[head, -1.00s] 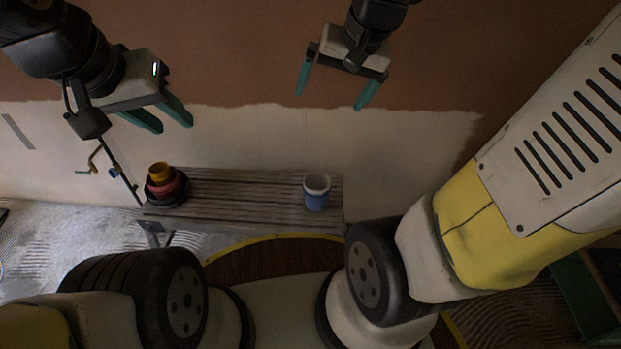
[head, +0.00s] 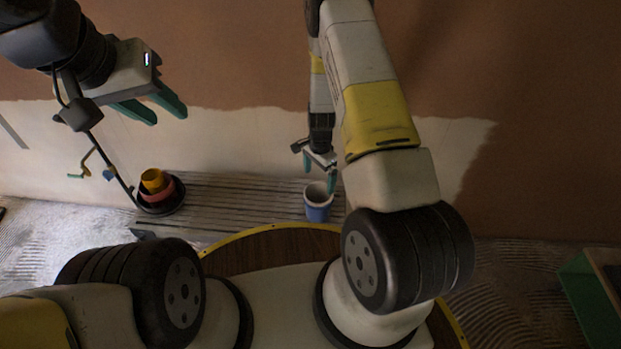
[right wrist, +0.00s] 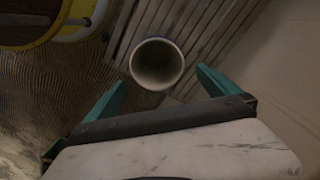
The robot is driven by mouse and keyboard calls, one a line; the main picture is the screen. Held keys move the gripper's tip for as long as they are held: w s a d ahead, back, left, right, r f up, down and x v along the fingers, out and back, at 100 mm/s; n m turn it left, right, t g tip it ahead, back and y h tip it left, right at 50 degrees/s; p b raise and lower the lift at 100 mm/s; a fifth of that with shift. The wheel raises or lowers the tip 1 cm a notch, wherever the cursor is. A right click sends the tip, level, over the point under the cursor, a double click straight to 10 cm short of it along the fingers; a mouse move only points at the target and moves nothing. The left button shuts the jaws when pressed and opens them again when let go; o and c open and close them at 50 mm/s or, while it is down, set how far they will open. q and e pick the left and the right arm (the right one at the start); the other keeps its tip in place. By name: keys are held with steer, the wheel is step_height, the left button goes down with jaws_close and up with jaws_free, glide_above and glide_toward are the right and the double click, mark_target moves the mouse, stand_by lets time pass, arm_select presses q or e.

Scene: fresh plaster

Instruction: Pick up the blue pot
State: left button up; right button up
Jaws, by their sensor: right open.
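The blue pot (head: 318,208) stands upright at the right end of a slatted bench, with a pale rim and a blue lower body. In the right wrist view the pot (right wrist: 157,64) shows from above, its round mouth open, just beyond the fingertips. My right gripper (head: 319,180) is open, pointing down above the pot; its green fingers (right wrist: 160,85) are spread wide, with nothing between them. I cannot tell exactly how high above the rim it is. My left gripper (head: 164,108) is open and empty, high at the upper left, far from the pot.
The slatted bench (head: 240,197) runs along the wall. A stack of yellow, red and dark pots (head: 160,190) sits at its left end. The bench between stack and blue pot is bare. A green-sided box (head: 592,300) stands at the far right.

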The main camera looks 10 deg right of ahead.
glide_toward(318, 194)
steer(key=s+f, duration=0.4)
steer(key=f, duration=0.1)
steer(key=shift+a, duration=0.45)
steer(key=c, duration=1.7)
